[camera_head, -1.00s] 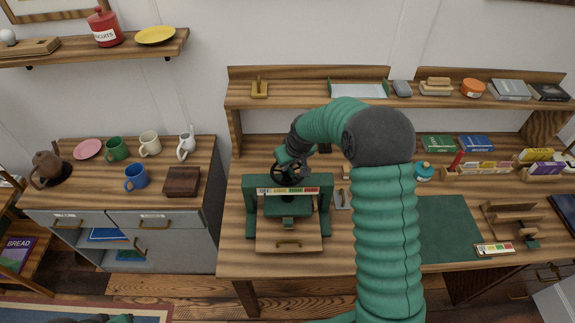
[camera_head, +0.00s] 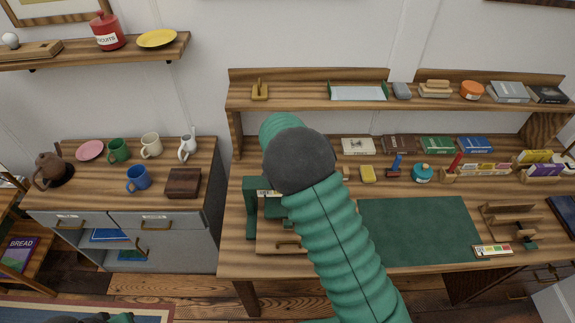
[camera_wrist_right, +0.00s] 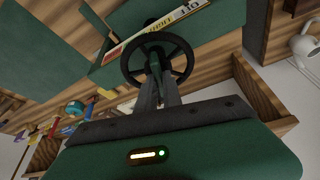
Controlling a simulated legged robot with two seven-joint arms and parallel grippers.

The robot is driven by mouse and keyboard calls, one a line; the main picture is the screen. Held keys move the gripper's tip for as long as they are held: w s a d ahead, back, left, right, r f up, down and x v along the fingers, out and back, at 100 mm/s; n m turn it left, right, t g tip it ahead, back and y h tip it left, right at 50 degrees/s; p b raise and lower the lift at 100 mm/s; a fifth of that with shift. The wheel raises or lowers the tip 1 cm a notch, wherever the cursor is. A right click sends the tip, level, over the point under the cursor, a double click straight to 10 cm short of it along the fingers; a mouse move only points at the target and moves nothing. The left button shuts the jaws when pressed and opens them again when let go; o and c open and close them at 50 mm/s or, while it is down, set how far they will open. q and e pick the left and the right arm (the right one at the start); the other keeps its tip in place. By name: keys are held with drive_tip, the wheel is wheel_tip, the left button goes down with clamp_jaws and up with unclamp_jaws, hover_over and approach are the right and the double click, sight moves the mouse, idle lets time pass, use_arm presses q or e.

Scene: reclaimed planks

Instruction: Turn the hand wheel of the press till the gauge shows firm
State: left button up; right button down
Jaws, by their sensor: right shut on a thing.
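The green press (camera_head: 251,208) stands at the left end of the workbench, mostly hidden behind my right arm in the head view. In the right wrist view its dark, spoked hand wheel (camera_wrist_right: 190,56) is straight ahead. My right gripper (camera_wrist_right: 157,70) is shut on the wheel, its fingers at the wheel's middle. The gauge strip (camera_wrist_right: 160,29) lies behind the wheel, upside down and partly covered; I cannot read its pointer. In the head view only a corner of the gauge shows. Of my left arm only a sliver shows at the bottom left edge; its jaws are out of view.
A green mat (camera_head: 420,228) lies right of the press, with wooden racks (camera_head: 512,215) beyond it. A cabinet (camera_head: 210,200) with mugs stands to the left, across a gap.

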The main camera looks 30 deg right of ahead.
drive_tip(key=shift+s+a+f, duration=0.2)
drive_tip(key=shift+s+f, duration=0.05)
drive_tip(key=shift+f, duration=0.1)
drive_tip(key=c, duration=1.7)
unclamp_jaws()
drive_tip(key=shift+o, duration=1)
drive_tip(key=shift+r, duration=0.2)
drive_tip(key=shift+w, duration=0.2)
drive_tip(key=shift+r, duration=0.15)
drive_tip(key=shift+s+a+r, duration=0.1)
drive_tip(key=shift+a+r, duration=0.05)
drive_tip(key=shift+r, duration=0.2)
drive_tip(key=b+v, duration=0.2)
drive_tip(key=v, duration=1.3)
drive_tip(key=shift+a+r, duration=0.2)
drive_tip(key=shift+r, duration=0.2)
